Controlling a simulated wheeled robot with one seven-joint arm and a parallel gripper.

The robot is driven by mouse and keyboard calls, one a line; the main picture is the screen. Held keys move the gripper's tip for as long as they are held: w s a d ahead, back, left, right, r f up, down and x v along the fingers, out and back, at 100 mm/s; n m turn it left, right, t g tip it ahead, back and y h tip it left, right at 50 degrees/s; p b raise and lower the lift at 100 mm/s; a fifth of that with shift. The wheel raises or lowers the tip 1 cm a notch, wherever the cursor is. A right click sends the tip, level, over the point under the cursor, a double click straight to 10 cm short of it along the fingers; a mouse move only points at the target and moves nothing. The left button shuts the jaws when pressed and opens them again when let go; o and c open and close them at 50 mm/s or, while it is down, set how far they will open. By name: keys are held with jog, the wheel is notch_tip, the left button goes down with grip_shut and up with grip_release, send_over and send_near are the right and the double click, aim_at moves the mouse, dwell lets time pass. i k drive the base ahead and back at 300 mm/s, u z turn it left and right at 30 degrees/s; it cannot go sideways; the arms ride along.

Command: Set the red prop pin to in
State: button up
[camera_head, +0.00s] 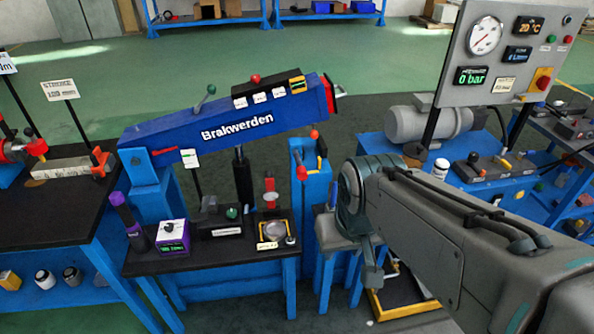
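A blue post (312,180) stands right of the blue Brakwerden crane boom (225,115). A red-orange knob (314,134) tops it, and a red knob (302,173) sits on its side, by a yellow and black handle. One of these may be the red prop pin; how far in it sits is too small to tell. My arm reaches in from the lower right, its grey wrist just right of the post. My gripper (371,279) points down below the wrist, apart from the knobs. Its fingers are too unclear to show open or shut.
A black-topped bench (190,262) below the boom carries a purple-white box, a dark box and a dish. A gauge panel (505,50) and grey motor (428,122) stand at the right. Another bench (50,215) is at the left. Green floor behind is open.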

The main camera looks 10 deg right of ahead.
aim_at(302, 173)
jog(key=u, duration=1.8)
jog(key=i, duration=1.35)
jog(key=z, duration=1.95)
